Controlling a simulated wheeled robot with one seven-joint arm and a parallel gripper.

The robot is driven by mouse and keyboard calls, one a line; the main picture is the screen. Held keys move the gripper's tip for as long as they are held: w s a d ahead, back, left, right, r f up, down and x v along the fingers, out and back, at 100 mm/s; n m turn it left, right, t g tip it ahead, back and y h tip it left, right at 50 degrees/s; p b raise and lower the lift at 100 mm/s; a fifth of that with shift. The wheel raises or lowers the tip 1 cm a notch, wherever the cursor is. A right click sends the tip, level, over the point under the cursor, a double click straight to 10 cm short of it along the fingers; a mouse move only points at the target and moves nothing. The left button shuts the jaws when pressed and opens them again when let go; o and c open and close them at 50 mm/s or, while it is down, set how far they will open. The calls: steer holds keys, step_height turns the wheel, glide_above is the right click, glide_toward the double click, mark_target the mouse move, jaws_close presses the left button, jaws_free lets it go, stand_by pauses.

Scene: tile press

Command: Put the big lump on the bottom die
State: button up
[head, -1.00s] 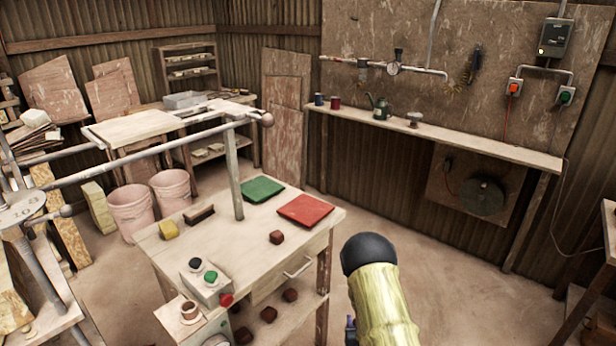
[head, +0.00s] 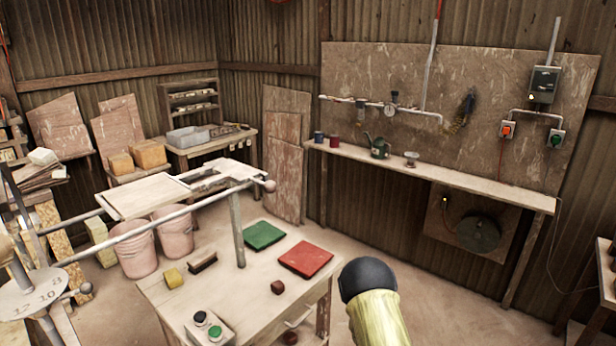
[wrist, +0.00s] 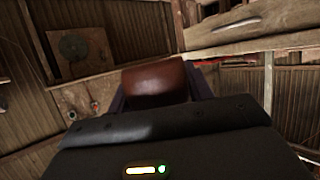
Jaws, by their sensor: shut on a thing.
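My gripper (wrist: 157,92) is shut on a smooth reddish-brown lump (wrist: 155,78), which fills the space between its fingers in the wrist view. I take it to be the big lump. In the head view my gripper and its load are out of sight; only part of my arm shows at the bottom. A much smaller dark red lump (head: 277,287) sits on the wooden table. The press (head: 40,290) stands at the left edge, only partly in view, with a numbered disc. I cannot make out the bottom die in either view.
The table (head: 243,290) carries a red tile-like slab (head: 306,259), a green one (head: 264,235), a yellow block (head: 173,277), a brush (head: 203,261) and a button box (head: 207,328). Pink buckets (head: 135,250) stand behind it. Open floor lies right of the table, before the wall shelf (head: 430,172).

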steer(key=s+f, duration=0.4)
steer(key=f, duration=0.1)
steer(key=shift+f, duration=0.25)
steer(key=shift+s, duration=0.25)
steer(key=shift+w, duration=0.1)
stand_by(0.5)
